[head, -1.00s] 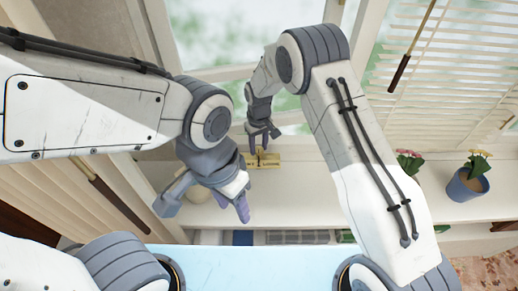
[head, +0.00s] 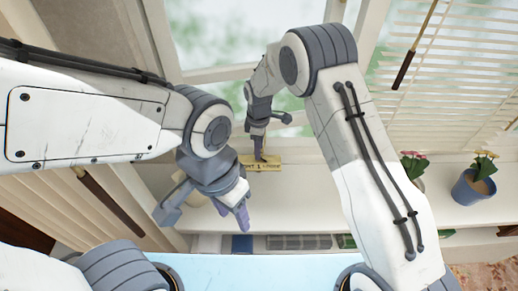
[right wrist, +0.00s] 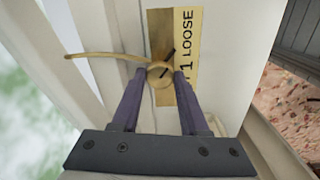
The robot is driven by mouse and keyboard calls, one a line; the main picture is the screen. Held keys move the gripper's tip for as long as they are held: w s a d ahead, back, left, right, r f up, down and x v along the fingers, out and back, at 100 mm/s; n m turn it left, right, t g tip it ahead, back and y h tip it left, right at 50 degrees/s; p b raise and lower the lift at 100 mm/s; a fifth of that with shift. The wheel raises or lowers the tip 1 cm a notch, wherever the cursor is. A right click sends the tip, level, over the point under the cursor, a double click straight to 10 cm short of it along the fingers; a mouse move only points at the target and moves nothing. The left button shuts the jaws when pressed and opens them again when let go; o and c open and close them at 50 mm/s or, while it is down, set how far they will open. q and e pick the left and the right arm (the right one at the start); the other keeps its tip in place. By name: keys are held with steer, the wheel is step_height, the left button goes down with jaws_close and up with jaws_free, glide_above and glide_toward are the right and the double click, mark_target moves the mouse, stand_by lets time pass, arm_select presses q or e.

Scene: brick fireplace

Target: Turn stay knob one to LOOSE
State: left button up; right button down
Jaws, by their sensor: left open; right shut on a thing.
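A round brass knob (right wrist: 160,73) with a black pointer mark sits on a brass plate (right wrist: 188,60) lettered "1 LOOSE" in the right wrist view. The pointer slants up toward the plate's LOOSE side. My right gripper (right wrist: 158,72) is shut on the knob, one finger on each side. In the head view, the right gripper (head: 259,152) is at the brass plate (head: 272,166) on the window sill; the knob is hidden there. My left gripper (head: 240,212) is open and empty, hanging left of the plate and nearer to me.
A thin curved brass bar (right wrist: 95,55) runs left from the knob. A blue pot (head: 470,188) with flowers stands on the sill (head: 340,205) at the right. Blinds (head: 440,85) and a hanging wooden rod (head: 404,70) are at upper right. The middle sill is clear.

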steer(key=shift+n, duration=0.8)
steer(key=shift+c, duration=2.1)
jaws_free()
steer(key=shift+r, duration=0.1)
step_height(320, 180, up, 10)
steer(key=b, duration=0.2)
steer(key=shift+r, duration=0.15)
